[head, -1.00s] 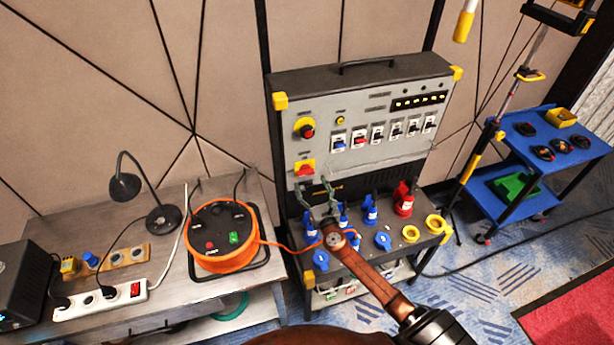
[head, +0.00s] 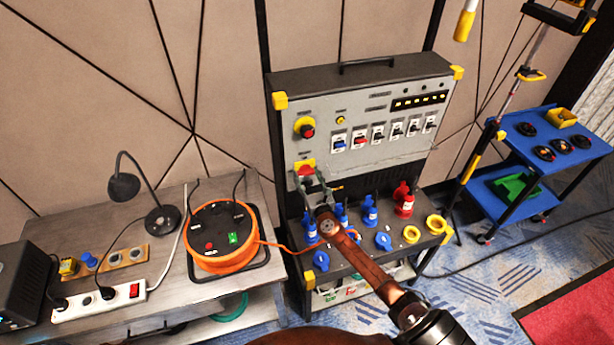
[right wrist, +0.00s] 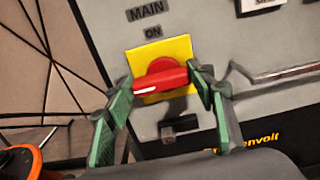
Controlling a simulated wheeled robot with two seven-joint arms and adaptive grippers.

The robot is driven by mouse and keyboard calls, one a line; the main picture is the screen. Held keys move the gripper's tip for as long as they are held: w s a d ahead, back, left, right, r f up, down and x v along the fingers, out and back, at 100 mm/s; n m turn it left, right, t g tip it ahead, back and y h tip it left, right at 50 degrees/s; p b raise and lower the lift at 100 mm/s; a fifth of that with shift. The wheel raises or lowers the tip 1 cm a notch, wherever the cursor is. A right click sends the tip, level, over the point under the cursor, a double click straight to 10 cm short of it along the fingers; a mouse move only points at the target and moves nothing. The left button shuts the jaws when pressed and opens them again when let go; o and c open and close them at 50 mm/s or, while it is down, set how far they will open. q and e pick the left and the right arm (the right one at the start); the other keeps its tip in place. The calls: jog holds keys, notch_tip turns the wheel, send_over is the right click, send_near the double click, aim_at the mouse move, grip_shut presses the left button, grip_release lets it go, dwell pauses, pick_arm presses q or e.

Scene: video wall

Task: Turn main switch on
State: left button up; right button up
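The main switch (head: 305,168) is a red handle on a yellow plate at the lower left of the grey panel. In the right wrist view the red handle (right wrist: 160,80) lies nearly level, slightly tilted, with a white mark at its left end, under the words MAIN and ON. My right gripper (head: 310,182) is at the switch. Its green-padded fingers (right wrist: 163,88) are spread apart, one at each end of the handle. I cannot tell whether they touch it. My left gripper is not in view.
Blue and red sockets (head: 371,212) stand on the ledge below the panel, close under my right arm. An orange cable reel (head: 222,262) sits on the bench at left. A thin grey bar (right wrist: 275,73) crosses the panel right of the switch. A blue cart (head: 525,125) stands at right.

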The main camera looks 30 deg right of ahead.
jog(key=c, duration=0.6)
jog(key=shift+m, duration=0.3)
jog(key=m+b, duration=0.2)
jog(key=m, duration=0.1)
jog(key=shift+m+b, duration=0.3)
jog(key=shift+m, duration=0.1)
jog(key=m+b, duration=0.1)
jog(key=m, duration=0.3)
jog(key=shift+d+b, duration=0.2)
jog(key=shift+b, duration=0.15)
jog(key=m+b, duration=0.1)
jog(key=m, duration=0.4)
jog(key=shift+s+d, duration=0.1)
jog(key=shift+d, duration=0.05)
jog(key=shift+d+m, duration=0.1)
jog(key=shift+m, duration=2.1)
